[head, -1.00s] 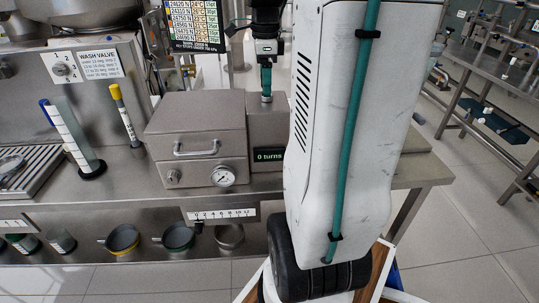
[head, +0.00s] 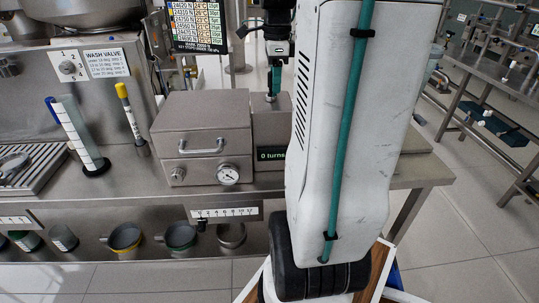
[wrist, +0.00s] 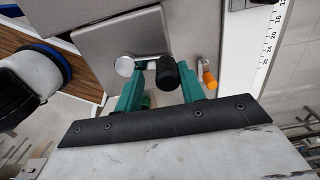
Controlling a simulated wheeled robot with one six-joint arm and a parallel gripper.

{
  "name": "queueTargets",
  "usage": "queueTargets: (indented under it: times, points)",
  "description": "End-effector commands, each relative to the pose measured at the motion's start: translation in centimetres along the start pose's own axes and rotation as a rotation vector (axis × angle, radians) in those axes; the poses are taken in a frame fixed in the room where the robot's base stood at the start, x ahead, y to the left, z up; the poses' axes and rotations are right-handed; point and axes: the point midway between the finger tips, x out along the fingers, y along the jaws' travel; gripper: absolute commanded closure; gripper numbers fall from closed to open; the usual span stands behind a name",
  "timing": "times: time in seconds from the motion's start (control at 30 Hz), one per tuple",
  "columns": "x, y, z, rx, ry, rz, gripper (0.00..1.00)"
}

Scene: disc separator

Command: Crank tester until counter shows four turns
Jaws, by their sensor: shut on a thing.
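The tester is a grey metal box (head: 265,119) on the steel bench; its dark counter (head: 271,154) reads 0 turns. The wrist view shows the tester's top plate (wrist: 110,42) with a silver crank hub (wrist: 124,66) and a short arm leading to a black crank knob (wrist: 167,72). My gripper (wrist: 160,84) has its green fingers on either side of this knob and is shut on it. In the head view my gripper (head: 273,88) points down above the tester's top. The knob is hidden there.
A wider box with a handle (head: 200,146) and gauge (head: 228,174) stands left of the tester. An orange-ended lever (wrist: 208,76) lies beyond my fingers. A marked cylinder (head: 80,135) and wash valve (head: 67,67) are at left. My white arm covers the right side.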

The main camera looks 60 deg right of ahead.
Motion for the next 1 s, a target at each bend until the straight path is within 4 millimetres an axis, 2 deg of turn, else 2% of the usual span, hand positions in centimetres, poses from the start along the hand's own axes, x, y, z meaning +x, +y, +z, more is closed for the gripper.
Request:
queueTargets:
  times: [0.03, 0.1, 0.17, 0.2, 0.7, 0.9, 0.97, 1.0]
  points:
    - [0.8, 0.2, -1.0, 0.0, 0.014, 0.009, 0.85]
    - [0.7, 0.6, -1.6, 0.001, 0.014, 0.008, 0.88]
    - [0.7, 1.0, -2.0, 0.0, 0.014, 0.01, 0.98]
    - [0.7, 1.3, -2.0, -0.001, 0.015, 0.009, 1.0]
    - [0.1, 5.5, -2.3, -0.008, 0.014, -0.001, 1.0]
    - [0.1, 5.6, -2.4, -0.007, 0.013, -0.001, 1.0]
    - [0.1, 5.6, -2.4, -0.006, 0.013, -0.001, 0.85]
    - [0.1, 5.6, -2.4, -0.006, 0.013, -0.001, 0.74]
